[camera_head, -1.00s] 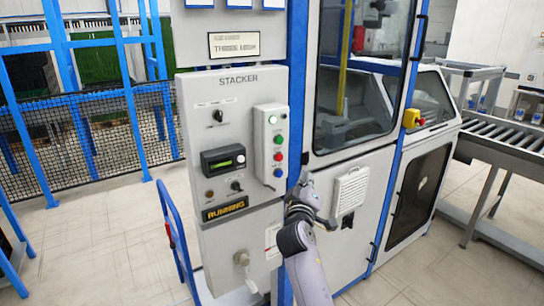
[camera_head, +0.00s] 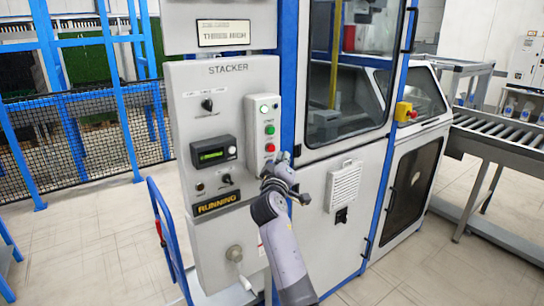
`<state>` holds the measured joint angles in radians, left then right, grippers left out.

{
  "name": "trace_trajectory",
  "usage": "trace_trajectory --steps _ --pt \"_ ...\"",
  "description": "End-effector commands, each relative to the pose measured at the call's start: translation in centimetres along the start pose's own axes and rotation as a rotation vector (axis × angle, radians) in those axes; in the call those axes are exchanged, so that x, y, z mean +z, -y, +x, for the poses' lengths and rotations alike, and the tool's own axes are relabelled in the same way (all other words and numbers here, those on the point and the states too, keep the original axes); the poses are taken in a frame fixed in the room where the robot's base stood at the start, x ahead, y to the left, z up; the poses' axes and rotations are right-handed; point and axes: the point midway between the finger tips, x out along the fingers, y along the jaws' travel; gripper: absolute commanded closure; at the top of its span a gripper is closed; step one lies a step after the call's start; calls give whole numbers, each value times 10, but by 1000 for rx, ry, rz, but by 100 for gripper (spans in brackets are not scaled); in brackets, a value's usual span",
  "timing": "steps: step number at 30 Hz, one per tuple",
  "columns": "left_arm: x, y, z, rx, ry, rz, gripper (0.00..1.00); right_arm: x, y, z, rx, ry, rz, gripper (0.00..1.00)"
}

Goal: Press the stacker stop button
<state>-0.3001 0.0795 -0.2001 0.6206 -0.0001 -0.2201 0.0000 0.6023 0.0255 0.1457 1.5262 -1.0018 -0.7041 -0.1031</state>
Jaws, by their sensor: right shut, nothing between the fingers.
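The grey panel labelled STACKER (camera_head: 226,90) stands in the middle of the head view. A pale button box (camera_head: 254,135) on its right side carries a white button (camera_head: 264,109), a green button (camera_head: 269,129) and a red button (camera_head: 269,147) in a column. My right gripper (camera_head: 283,160) is shut and empty. In the picture its tip is just below and right of the red button, over the box's lower part, where it hides the blue button. I cannot tell whether it touches the box. My left gripper is not in view.
The panel also has a knob switch (camera_head: 207,105), a green-lit display (camera_head: 213,152) and a RUNNING sign (camera_head: 216,203). A yellow-and-red emergency stop (camera_head: 404,112) sits on the blue-framed cabinet at right. A roller conveyor (camera_head: 505,135) stands far right. Blue fencing is at left.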

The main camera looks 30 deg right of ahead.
Motion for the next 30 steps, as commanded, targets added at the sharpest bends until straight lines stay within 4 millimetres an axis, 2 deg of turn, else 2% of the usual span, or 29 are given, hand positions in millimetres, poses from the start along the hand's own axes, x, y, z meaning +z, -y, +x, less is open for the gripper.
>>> trace_trajectory --steps 1,6,30 --pt "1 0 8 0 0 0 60 0 6 3 0 0 1 100" --pt "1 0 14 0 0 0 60 -7 9 10 0 0 1 100" --pt "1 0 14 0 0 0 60 -9 9 12 -1 0 1 100"
